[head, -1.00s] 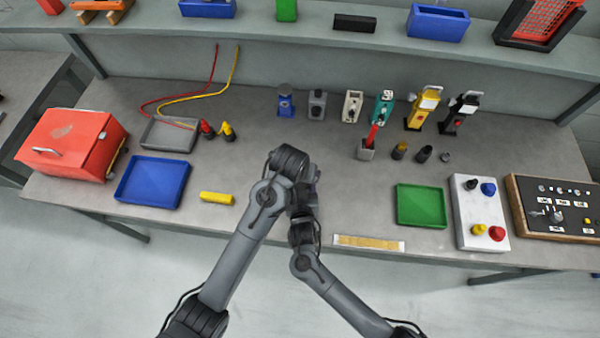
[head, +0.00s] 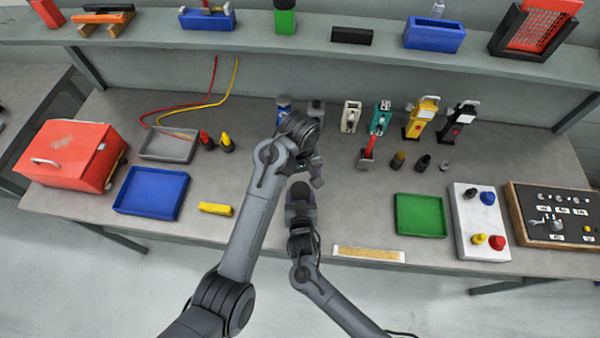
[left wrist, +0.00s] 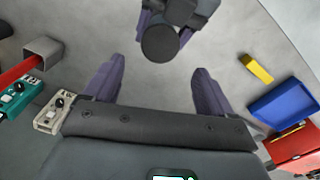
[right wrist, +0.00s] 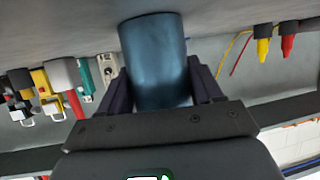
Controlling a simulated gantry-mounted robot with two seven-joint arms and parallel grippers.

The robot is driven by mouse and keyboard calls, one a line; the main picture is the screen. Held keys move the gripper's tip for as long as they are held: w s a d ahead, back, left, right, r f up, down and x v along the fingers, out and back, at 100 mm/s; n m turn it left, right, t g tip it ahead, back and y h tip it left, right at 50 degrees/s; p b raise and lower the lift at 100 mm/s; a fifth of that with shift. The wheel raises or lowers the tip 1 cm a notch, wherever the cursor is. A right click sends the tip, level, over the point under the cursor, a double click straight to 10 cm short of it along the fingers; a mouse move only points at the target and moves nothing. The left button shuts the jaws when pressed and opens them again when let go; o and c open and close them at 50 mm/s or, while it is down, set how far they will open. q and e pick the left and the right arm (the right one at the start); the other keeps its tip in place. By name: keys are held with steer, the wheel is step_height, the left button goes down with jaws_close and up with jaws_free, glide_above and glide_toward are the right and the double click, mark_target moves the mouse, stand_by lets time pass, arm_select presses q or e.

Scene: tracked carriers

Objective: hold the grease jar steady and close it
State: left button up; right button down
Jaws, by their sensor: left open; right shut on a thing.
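My right gripper (right wrist: 160,90) is shut on the grease jar (right wrist: 155,55), a blue-grey cylinder between its fingers in the right wrist view. The left wrist view shows the jar's dark round top (left wrist: 160,44) between the right gripper's purple fingers. Whether that top is a lid or an open mouth I cannot tell. My left gripper (left wrist: 155,88) is open and empty, its fingers apart from the jar. In the head view the left gripper (head: 316,178) is just beyond the right gripper (head: 300,192), and the jar is hidden there.
A blue tray (head: 122,201), a yellow block (head: 215,209) and a red toolbox (head: 47,178) are on the left. A green tray (head: 420,231) and a white button box (head: 465,241) are on the right. Several small devices stand along the back. The middle bench is fairly clear.

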mark_target(300, 190)
stand_by(0.4)
arm_select(q)
steer(key=shift+f, duration=3.95)
steer(key=c, duration=1.1)
steer(key=m, duration=0.5)
steer(key=shift+m, duration=0.4)
steer(key=m, duration=0.4)
